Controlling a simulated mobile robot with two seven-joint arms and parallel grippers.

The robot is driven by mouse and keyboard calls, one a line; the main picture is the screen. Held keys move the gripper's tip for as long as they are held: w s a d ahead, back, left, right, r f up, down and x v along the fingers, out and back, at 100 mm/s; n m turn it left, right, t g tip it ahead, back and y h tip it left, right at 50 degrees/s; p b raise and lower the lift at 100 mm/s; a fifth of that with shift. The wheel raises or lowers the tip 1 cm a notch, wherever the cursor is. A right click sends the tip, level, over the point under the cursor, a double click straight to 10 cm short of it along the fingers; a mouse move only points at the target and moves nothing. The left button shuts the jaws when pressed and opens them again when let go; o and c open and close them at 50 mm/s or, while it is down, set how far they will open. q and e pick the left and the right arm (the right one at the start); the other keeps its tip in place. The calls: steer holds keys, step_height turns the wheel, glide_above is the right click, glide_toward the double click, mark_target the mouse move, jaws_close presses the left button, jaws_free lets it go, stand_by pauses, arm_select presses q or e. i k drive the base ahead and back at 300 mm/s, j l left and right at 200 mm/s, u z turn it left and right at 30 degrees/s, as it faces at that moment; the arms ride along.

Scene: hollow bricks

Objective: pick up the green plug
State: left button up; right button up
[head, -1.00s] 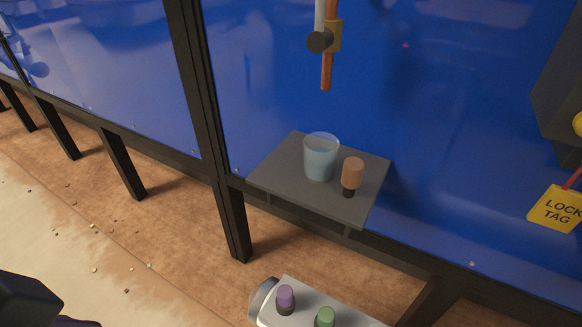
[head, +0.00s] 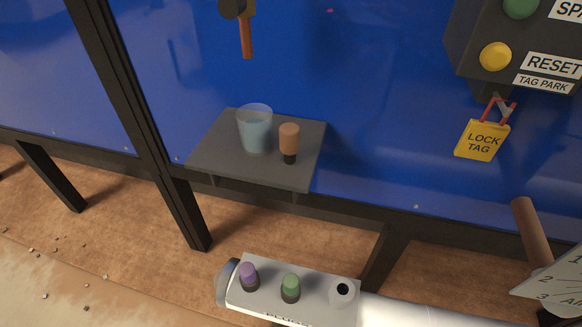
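The green plug (head: 291,287) stands upright in a light grey holder (head: 318,294) at the bottom centre of the head view. It has a green top and a dark lower part. A purple plug (head: 249,274) stands to its left in the same holder. An empty round hole (head: 343,289) is to its right. Neither of my grippers shows in this view.
A grey shelf (head: 222,158) on the blue panel carries a cup (head: 255,130) and an orange-brown plug (head: 289,142). A control box (head: 472,60) and a yellow lock tag (head: 482,140) are at upper right. A brown handle (head: 532,230) stands at right.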

mark_target(290, 282)
steer(key=z, duration=3.1)
steer(key=u, duration=2.6)
steer(key=j, duration=0.55)
steer(key=k, duration=0.05)
